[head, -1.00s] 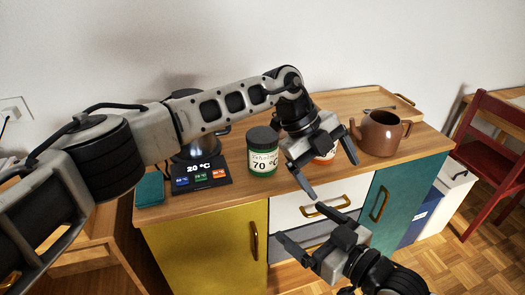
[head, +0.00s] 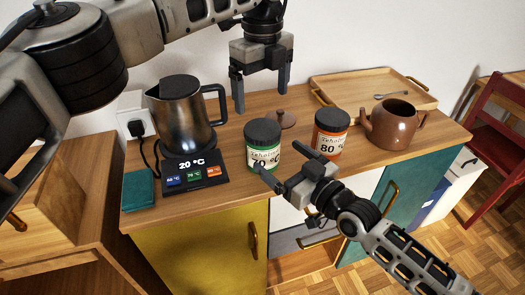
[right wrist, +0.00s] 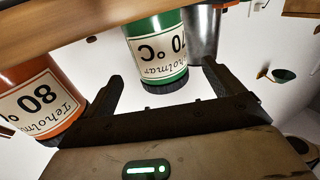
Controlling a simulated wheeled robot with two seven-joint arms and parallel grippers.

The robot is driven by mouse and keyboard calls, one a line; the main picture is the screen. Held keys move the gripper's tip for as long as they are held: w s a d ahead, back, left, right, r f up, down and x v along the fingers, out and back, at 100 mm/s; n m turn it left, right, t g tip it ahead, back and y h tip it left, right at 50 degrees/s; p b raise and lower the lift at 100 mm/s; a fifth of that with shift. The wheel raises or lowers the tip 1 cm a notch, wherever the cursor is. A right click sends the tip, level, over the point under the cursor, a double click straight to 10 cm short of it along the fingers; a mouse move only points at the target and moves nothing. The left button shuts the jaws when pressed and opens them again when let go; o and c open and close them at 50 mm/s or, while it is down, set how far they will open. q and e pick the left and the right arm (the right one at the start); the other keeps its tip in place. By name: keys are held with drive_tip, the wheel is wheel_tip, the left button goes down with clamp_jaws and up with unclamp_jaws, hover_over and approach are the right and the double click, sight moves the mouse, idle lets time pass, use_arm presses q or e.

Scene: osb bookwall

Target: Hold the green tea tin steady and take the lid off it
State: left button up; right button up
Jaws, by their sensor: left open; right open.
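The green tea tin (head: 262,158), with a cream "70 °C" label and its dark lid (head: 262,131) on, stands upright near the cabinet's front edge. My right gripper (head: 287,166) is open in front of it, fingers pointing toward it. In the right wrist view, where the picture is upside down, the green tin (right wrist: 155,50) shows beyond and between the spread fingers (right wrist: 160,72). I cannot tell whether they touch it. My left gripper (head: 261,100) is open and empty, pointing down above and behind the tin.
An orange "80 °C" tin (head: 330,134) stands close to the right. A kettle (head: 182,118) on its base (head: 196,172) is at left. A small brown knobbed lid (head: 284,119) lies behind the tins. A brown teapot (head: 393,124) and a wooden tray (head: 365,88) are at right.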

sight(262, 143)
drive_tip(key=x, duration=0.7)
drive_tip(key=shift+w+a, duration=0.1)
drive_tip(key=shift+c, duration=0.3)
